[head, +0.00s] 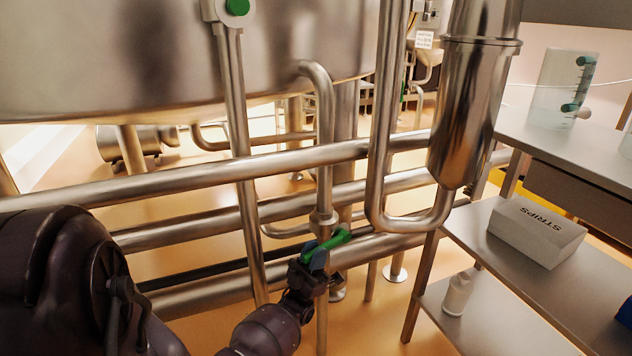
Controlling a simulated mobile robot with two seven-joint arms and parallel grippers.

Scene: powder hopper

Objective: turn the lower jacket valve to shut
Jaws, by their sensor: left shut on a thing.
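The lower jacket valve has a green lever handle (328,244) on a thin steel pipe, below the large steel vessel (180,55). The handle slants up to the right across the pipe. My left gripper (316,262) reaches in from the lower left and is shut on the green handle near its lower left part. The fingers and wrist hide part of the handle and the valve body behind it. My right gripper does not show.
Several horizontal steel pipes (190,181) run close around the valve. A vertical steel cylinder (471,110) with a bent pipe stands to the right.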

